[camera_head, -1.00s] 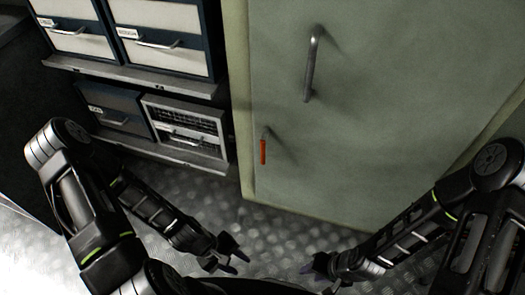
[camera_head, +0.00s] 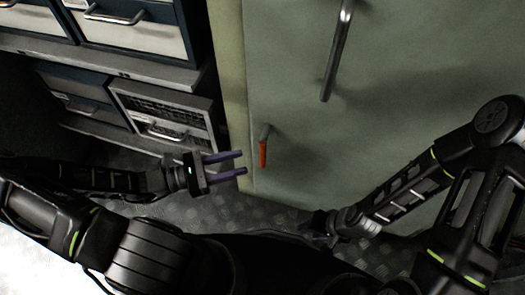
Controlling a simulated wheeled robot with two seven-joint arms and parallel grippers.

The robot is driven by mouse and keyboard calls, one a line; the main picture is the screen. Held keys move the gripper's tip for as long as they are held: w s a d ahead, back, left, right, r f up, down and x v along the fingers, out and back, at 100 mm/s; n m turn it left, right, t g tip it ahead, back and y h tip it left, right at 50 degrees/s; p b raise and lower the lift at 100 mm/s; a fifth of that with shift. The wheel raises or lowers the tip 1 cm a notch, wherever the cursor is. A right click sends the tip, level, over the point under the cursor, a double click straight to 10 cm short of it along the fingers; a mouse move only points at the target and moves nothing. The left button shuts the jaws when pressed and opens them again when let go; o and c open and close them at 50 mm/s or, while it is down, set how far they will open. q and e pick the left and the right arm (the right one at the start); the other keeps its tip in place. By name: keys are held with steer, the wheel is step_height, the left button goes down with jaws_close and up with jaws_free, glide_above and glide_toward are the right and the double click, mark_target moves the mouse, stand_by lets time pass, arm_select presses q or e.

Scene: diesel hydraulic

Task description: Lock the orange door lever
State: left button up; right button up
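The orange door lever (camera_head: 263,152) hangs pointing down from a grey pivot on the pale green door (camera_head: 390,120), near the door's left edge. My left gripper (camera_head: 243,163) is open and empty. Its two purple fingers point right and lie just left of the lever in the picture, with a small gap between them and it. I cannot tell the depth between them. My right gripper (camera_head: 318,232) is low in the middle, in front of the lower door; its fingers are dark and hard to make out.
A long metal handle (camera_head: 338,55) stands out from the door above and right of the lever. Drawer cabinets with handles (camera_head: 150,100) are at the left, behind my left arm. The metal tread floor (camera_head: 215,212) is clear below the door.

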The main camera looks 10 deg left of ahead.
mark_target(262, 157)
arm_select(q)
steer(key=shift+d, duration=0.1)
steer(key=b+x, duration=0.1)
steer(key=x, duration=0.6)
steer(key=shift+w+d+f, duration=0.1)
steer(key=shift+w+d, duration=0.1)
steer(key=shift+d, duration=0.1)
jaws_close()
stand_by(0.3)
stand_by(1.0)
